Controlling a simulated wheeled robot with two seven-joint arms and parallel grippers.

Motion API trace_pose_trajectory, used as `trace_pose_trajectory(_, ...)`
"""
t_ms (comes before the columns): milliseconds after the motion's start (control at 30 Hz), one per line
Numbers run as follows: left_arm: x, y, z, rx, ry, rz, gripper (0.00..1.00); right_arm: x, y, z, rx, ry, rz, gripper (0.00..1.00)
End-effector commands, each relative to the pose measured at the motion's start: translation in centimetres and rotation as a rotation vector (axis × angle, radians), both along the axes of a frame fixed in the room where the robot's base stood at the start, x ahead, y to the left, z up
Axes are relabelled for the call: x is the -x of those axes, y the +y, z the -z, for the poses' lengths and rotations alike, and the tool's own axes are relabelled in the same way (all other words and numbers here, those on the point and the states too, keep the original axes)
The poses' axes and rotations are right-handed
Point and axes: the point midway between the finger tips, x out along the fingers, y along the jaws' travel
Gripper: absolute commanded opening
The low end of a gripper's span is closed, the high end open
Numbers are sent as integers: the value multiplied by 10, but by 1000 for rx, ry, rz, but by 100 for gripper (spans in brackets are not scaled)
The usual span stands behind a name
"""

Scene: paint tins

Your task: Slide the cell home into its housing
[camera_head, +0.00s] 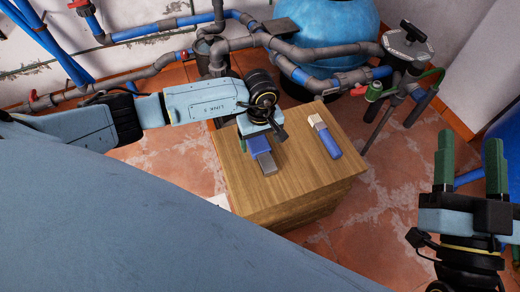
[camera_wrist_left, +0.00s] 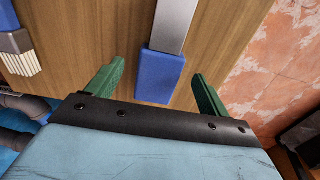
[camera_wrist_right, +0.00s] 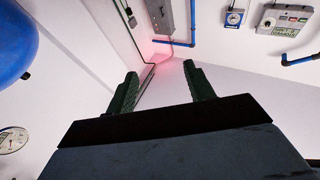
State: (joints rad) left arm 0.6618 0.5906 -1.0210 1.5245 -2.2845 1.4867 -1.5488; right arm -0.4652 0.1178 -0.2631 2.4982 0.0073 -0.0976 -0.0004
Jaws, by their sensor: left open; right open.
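I cannot identify a cell or a housing by those names in these views. A blue block-shaped piece with a flat metal strip (camera_head: 263,160) lies on the wooden table; it also shows in the left wrist view (camera_wrist_left: 160,78). My left gripper (camera_head: 262,136) is above its blue end. In the left wrist view its green fingers are open, one on each side of the blue end, with gaps visible. Head-view fingertips are mostly hidden by the gripper's body. My right gripper (camera_head: 470,165) is open and empty, fingers pointing up, at the right, away from the table.
A brush with a blue handle and pale bristles (camera_head: 326,138) lies on the table (camera_head: 295,175), right of the blue-and-metal piece. Grey and blue pipes (camera_head: 215,45) and a blue tank (camera_head: 335,30) stand behind. A valve (camera_head: 408,40) stands at the back right.

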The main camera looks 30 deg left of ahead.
Motion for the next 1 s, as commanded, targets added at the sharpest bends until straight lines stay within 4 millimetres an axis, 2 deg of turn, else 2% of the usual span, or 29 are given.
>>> trace_pose_trajectory(133,0,1,13,1,1,-2,80,9,1,-17,-45,-133,-7,53)
trace_pose_trajectory(300,0,2,29,0,1,-1,80,15,-1,-24,-73,-234,-7,53)
trace_pose_trajectory(667,0,2,32,0,0,-1,79,18,-2,-29,-82,-267,-5,53)
trace_pose_trajectory(1000,0,2,32,0,0,-1,34,18,-2,-29,-83,-266,-6,53)
